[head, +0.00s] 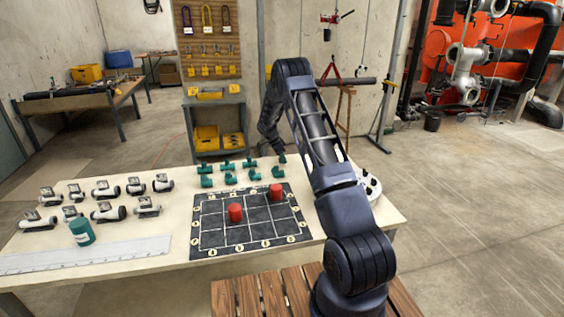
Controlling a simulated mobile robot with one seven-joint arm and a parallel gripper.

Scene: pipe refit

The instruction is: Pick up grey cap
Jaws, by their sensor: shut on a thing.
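My gripper (278,147) is small and dark at the far end of my arm, low over the back edge of the table, partly lost against my own links. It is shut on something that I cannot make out. A small green piece (281,158) shows right by its tip; I cannot tell whether it is held or stands behind. I cannot pick out a grey cap for certain. A white round holder (375,187) with small dark pieces stands at the table's right end, partly hidden by my arm. Two red cylinders (235,212) stand on the dark grid board (207,230).
Several green fittings (228,166) stand behind the board. Several white-and-grey pipe fittings (105,189) lie at the left, with a green cylinder (82,232) and a long white ruler (85,256) in front. A grey cart (217,120) stands behind the table. My arm crosses the table's right part.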

